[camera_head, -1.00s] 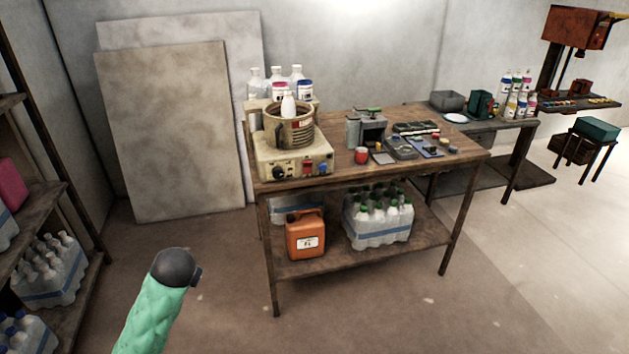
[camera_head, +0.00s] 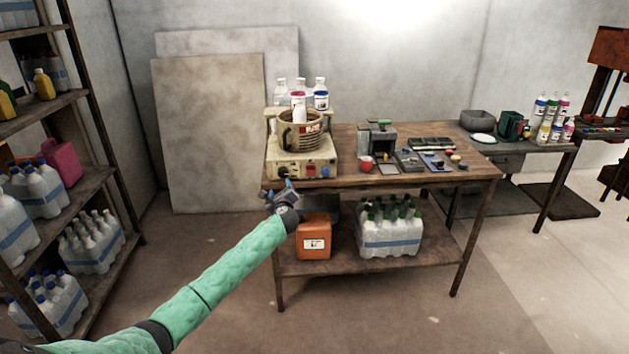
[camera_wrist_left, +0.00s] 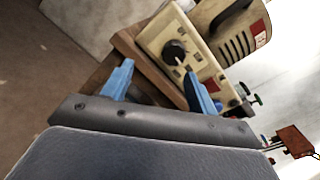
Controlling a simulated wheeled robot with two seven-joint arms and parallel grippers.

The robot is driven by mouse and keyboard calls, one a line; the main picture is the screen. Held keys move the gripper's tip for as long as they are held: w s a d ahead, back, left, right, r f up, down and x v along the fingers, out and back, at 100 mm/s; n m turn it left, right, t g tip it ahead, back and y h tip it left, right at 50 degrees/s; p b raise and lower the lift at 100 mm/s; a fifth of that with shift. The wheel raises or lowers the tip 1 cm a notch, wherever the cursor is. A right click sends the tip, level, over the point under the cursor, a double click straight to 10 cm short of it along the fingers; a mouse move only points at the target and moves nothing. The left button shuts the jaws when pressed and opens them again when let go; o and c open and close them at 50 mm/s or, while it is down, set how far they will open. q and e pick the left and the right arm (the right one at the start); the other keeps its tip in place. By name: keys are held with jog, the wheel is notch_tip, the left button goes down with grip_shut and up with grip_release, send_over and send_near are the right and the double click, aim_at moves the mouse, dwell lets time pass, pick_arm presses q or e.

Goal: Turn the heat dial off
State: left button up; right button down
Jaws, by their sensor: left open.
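The cream heater box (camera_head: 288,163) stands at the left end of the wooden workbench, with a brown vat (camera_head: 301,134) on top. Its black heat dial (camera_head: 283,171) is on the front panel at the left. In the left wrist view the dial (camera_wrist_left: 174,51) shows a pale pointer line, and it lies beyond the fingertips. My left gripper (camera_head: 281,190) is just in front of and below the dial, apart from it. Its blue fingers (camera_wrist_left: 160,85) are open and empty. My right gripper is not seen.
A red and a blue switch sit right of the dial. The workbench (camera_head: 350,182) has an orange canister (camera_head: 314,237) and bottle packs on its lower shelf. A shelf rack (camera_head: 105,180) stands at the left. The floor in front is clear.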

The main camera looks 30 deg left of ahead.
aim_at(284, 175)
pick_arm(q)
jog(key=w+m, duration=0.1)
jog(key=w, duration=0.1)
jog(key=w+a+m, duration=0.1)
jog(key=w+m, duration=0.1)
jog(key=w+a+m+t+h+p, duration=0.1)
jog(key=w+m, duration=0.1)
jog(key=shift+a+r, duration=0.1)
jog(key=shift+r, duration=0.2)
jog(key=shift+w+a, duration=0.35)
jog(key=shift+w, duration=0.2)
jog(key=shift+w+a, duration=0.2)
jog(key=shift+w, duration=0.05)
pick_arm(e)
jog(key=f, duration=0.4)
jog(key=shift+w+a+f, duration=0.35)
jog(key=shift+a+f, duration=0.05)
pick_arm(q)
jog(key=shift+c, duration=0.5)
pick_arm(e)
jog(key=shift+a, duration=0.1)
pick_arm(q)
jog(key=c, duration=0.9)
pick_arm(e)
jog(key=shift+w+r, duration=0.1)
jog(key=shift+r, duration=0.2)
